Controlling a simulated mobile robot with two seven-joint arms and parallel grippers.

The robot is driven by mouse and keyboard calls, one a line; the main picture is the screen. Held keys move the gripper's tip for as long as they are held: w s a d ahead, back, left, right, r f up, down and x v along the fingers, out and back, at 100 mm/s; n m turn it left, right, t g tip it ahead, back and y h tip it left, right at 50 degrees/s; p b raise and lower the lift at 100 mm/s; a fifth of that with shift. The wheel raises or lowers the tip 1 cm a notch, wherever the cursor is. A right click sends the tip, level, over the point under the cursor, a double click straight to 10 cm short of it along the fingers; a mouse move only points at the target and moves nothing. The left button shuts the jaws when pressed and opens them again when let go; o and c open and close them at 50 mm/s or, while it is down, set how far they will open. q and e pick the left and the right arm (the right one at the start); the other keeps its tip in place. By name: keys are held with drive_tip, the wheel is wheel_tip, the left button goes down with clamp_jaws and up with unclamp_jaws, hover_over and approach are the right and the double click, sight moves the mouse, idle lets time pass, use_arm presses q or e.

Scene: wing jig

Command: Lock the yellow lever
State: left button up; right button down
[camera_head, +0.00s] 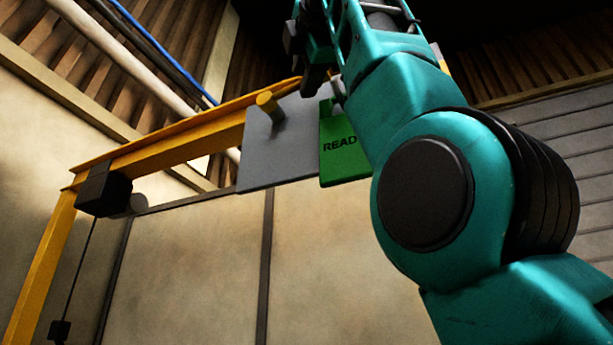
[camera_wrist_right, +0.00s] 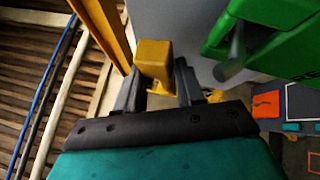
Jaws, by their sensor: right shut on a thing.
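The yellow lever (camera_wrist_right: 153,58) shows in the right wrist view as a block-shaped end between the two dark fingers of my right gripper (camera_wrist_right: 158,84). The gripper is shut on it, with a finger on each side. In the head view my right gripper (camera_head: 316,80) is at the top, in front of the upper part of a grey plate (camera_head: 275,150); its grip is hard to see there. My left gripper is not in view.
A green "READY" sign (camera_head: 345,160) hangs beside the grey plate, close to my right arm. A yellow beam frame (camera_head: 170,140) carries a black box (camera_head: 103,190) at its left corner. Pipes (camera_head: 130,50) run at the upper left. Beige wall panels stand behind.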

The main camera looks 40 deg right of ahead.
drive_tip(key=shift+r, duration=0.1)
drive_tip(key=c, duration=0.7)
unclamp_jaws()
drive_tip(key=shift+a, duration=0.1)
drive_tip(key=b+v, duration=0.2)
drive_tip(key=v, duration=1.1)
